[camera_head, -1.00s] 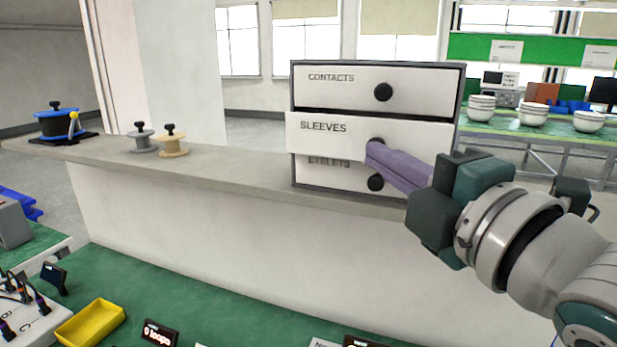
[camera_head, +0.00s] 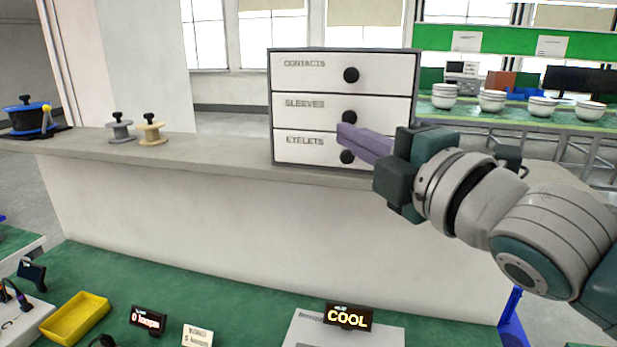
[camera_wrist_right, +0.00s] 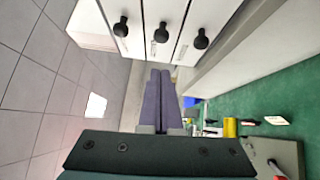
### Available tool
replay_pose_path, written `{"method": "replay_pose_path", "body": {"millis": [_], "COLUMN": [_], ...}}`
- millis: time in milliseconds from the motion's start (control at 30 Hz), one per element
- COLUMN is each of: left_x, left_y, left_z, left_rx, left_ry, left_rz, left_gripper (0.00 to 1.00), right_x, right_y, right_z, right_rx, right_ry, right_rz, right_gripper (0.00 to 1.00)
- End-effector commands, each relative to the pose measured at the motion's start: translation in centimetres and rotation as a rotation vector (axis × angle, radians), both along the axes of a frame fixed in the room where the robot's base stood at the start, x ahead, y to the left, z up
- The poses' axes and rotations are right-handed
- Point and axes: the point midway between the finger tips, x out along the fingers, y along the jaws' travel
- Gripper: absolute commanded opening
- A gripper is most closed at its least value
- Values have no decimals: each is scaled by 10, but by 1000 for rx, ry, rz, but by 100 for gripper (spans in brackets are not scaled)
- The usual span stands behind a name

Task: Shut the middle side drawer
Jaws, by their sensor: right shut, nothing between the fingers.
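The drawer cabinet (camera_head: 418,75) stands on the ledge with three white drawers, each with a black knob. The middle drawer (camera_head: 300,107), labelled SLEEVES, sits flush with the CONTACTS drawer (camera_head: 305,72) above and the EYELETS drawer (camera_head: 300,148) below. My right gripper (camera_head: 343,136) is shut and empty, its purple fingers in front of the cabinet between the middle and lower knobs. Whether it touches is unclear. In the right wrist view the closed fingers (camera_wrist_right: 160,80) point towards the cabinet's front, with the knobs beyond. My left gripper is not in view.
Below is a green bench (camera_head: 230,297) with a yellow tray (camera_head: 75,318) and a COOL display (camera_head: 348,318). Bowls stand on a table behind.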

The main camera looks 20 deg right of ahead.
Motion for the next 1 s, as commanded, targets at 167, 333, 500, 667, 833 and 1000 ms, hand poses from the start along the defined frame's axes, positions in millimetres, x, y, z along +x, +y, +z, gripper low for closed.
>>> {"method": "replay_pose_path", "body": {"millis": [167,333,500,667,833,1000], "left_x": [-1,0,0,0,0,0], "left_y": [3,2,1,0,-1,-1], "left_z": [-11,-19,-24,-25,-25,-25], "left_rx": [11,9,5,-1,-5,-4], "left_ry": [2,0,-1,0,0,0], "left_rz": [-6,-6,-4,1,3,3], "left_gripper": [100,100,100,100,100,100], "right_x": [-37,-68,-89,-97,-99,-113], "right_y": [-5,-9,-12,-14,-16,-27], "right_z": [-7,-7,-7,-6,-11,-64], "right_rx": [-1,-2,0,0,38,346], "right_ry": [3,3,1,0,34,318], "right_rz": [3,3,3,4,-13,-167], "right_gripper": [0,0,0,0,0,0]}}
